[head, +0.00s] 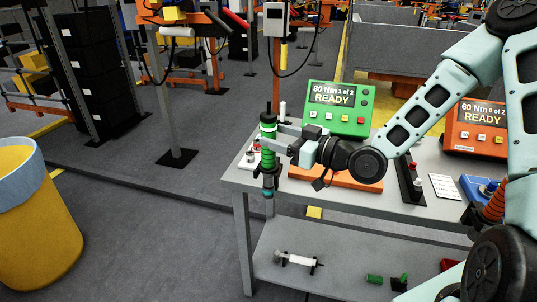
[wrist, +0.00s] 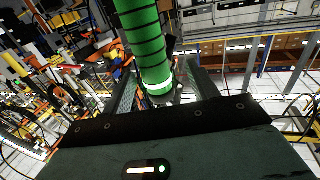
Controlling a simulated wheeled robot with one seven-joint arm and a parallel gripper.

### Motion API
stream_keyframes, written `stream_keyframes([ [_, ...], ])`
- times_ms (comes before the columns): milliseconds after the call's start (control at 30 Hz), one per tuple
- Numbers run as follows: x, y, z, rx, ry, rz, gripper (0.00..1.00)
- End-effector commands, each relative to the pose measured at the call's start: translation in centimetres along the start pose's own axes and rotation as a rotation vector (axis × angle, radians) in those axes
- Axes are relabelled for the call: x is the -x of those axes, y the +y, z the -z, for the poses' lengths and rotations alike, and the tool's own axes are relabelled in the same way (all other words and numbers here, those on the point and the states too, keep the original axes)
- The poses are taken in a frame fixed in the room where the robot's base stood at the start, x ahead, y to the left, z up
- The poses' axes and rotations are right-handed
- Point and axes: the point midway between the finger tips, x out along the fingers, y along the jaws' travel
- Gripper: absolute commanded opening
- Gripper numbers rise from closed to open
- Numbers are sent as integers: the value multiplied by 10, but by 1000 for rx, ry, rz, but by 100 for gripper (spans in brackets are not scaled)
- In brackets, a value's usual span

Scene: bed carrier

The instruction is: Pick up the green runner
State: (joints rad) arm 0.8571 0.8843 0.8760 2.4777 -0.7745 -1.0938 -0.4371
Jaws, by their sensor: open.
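The green runner (head: 268,131) is an upright tool with a green and black banded body. It is at the left end of the grey workbench (head: 240,178), and its dark lower end shows in front of the bench edge. My gripper (head: 272,139) reaches in from the right at the runner's body, with its jaws open. In the wrist view the green runner (wrist: 150,45) fills the upper middle, with a pale ring near its end. The fingers of my gripper (wrist: 163,90) show on either side of it. Whether either finger touches it, I cannot tell.
A green controller (head: 340,109) reading 80 Nm READY and an orange controller (head: 474,127) reading 60 Nm READY stand on the bench. An orange tray (head: 345,179) lies below my wrist. A yellow bin (head: 35,225) stands at the left, with free floor between.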

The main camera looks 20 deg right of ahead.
Motion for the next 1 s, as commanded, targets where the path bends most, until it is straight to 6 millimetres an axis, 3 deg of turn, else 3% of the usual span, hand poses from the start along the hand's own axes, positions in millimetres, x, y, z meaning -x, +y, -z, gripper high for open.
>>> stream_keyframes([
  [400,-48,7,0,0,1,1,59],
  [733,-54,7,-2,1,0,-1,59],
  [933,-54,7,-2,1,0,-1,3],
  [1000,-54,7,-2,1,0,-1,0],
])
